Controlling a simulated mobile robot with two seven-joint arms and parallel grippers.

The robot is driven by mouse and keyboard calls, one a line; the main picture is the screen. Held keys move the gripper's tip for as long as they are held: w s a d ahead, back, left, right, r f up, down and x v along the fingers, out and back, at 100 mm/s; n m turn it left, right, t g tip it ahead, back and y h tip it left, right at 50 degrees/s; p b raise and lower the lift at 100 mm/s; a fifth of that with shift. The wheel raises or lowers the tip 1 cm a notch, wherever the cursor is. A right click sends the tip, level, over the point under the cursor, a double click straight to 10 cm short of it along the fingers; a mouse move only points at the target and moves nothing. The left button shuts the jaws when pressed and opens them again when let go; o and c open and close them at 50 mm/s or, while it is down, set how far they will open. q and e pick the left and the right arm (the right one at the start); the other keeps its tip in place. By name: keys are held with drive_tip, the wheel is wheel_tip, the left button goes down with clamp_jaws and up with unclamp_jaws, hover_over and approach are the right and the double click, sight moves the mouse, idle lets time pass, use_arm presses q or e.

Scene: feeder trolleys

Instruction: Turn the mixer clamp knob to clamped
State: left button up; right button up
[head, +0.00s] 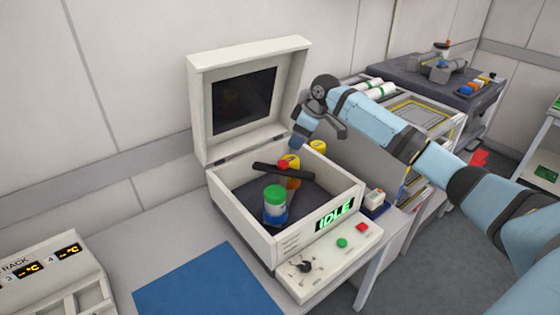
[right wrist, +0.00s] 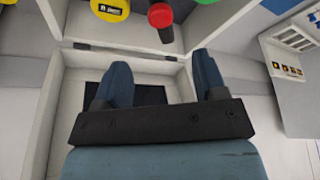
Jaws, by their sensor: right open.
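The white mixer (head: 236,217) stands on the bench with its lid (head: 202,132) raised. The red knob also shows at the top of the right wrist view (right wrist: 160,15). A black dial (head: 306,266) sits on the front panel; its marks are too small to read. My right gripper (head: 298,143) is open and empty, above the tub's back edge near the raised lid, apart from the red knob. Its two spread fingers show in the right wrist view (right wrist: 165,80). My left gripper is out of view.
The mixer display (head: 334,215) reads IDLE, beside green and red buttons. A blue mat (head: 205,285) lies in front; a numbered rack (head: 50,272) is at left, a trolley (head: 420,115) behind.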

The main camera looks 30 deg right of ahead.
sight(283, 163)
drive_tip(key=x, duration=1)
drive_tip(key=shift+a+f, duration=0.15)
drive_tip(key=shift+f, duration=0.1)
clamp_jaws()
drive_tip(key=shift+w, duration=0.1)
